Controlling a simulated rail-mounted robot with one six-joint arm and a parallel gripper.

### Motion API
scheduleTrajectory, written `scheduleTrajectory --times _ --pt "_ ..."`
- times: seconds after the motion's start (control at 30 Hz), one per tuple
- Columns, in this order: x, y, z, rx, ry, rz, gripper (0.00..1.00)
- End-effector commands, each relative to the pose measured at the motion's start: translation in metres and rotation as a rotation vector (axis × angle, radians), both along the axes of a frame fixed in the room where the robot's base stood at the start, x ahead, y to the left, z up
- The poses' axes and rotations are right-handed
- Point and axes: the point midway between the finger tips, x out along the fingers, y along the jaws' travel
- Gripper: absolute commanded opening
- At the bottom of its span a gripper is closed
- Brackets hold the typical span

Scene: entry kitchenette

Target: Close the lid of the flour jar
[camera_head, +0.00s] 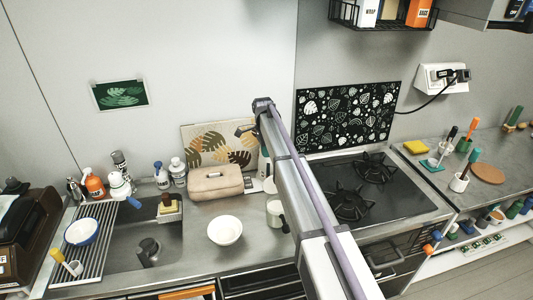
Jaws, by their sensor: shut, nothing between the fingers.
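I cannot make out a flour jar or its lid for certain. A pale container (274,213) stands on the counter just left of my arm, partly covered by it. A small white object (269,185) shows just above it, also partly covered, and I cannot tell what it is. My arm reaches up from the bottom right to a dark joint in the middle of the picture. I cannot make out my gripper's fingers; the arm hides what lies behind it.
A white bowl (225,231) and a beige bread bin (215,182) stand left of my arm. The sink (140,234) and a drying rack (92,244) are farther left. The black stove (372,197) is right of my arm. A wire shelf (385,22) hangs above.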

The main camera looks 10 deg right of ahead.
Motion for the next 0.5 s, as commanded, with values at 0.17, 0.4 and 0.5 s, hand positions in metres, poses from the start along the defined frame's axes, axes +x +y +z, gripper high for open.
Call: scheduleTrajectory --times 0.17,0.4,0.5 --pt "-0.01 -0.002 -0.052 0.0 0.0 0.0 0.0" --pt "-0.045 -0.006 -0.057 0.0 0.0 0.001 0.0" --pt "-0.048 -0.007 -0.057 0.0 0.0 0.001 0.0"
